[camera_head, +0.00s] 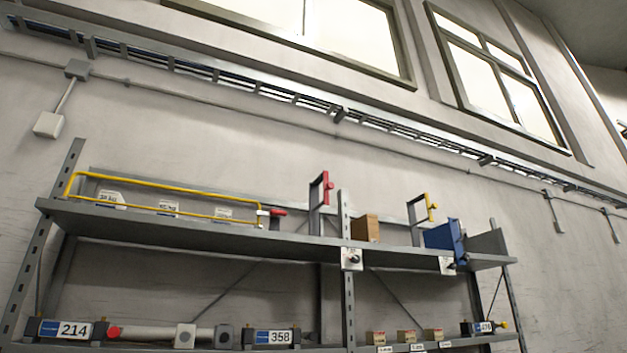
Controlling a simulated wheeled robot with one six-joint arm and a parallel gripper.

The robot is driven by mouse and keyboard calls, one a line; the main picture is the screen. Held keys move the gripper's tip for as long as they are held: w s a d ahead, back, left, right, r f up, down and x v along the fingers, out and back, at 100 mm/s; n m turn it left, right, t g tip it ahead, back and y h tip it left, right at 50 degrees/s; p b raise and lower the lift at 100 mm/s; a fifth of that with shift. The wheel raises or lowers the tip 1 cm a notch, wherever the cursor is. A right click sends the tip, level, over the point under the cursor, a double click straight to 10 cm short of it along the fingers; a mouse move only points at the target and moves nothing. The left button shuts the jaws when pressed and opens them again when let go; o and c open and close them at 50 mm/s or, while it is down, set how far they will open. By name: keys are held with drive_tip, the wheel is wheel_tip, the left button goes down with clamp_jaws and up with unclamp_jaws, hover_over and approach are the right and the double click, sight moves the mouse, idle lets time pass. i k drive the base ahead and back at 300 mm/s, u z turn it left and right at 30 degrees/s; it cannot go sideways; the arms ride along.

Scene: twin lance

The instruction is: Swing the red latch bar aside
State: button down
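A small red bar (273,212) lies level at the right end of a yellow rail frame (165,185) on the upper shelf. It sits on a dark post, close to the rail's end. A second red piece (327,187) stands upright on a grey bracket further right on the same shelf. I cannot tell from this view which of the two is the latch bar. My gripper is not in view.
The grey shelf rack (190,229) stands against a wall. Its upper shelf holds a brown box (365,228), a yellow handle (430,207) and a blue bin (445,238). Labelled units, including a "214" sign (66,329), stand on the lower shelf.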

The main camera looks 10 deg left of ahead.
sight(327, 185)
drive_tip(key=z, duration=0.1)
drive_tip(key=k, duration=0.45)
drive_tip(key=u, duration=0.95)
drive_tip(key=i, duration=1.2)
drive_tip(key=z, duration=0.35)
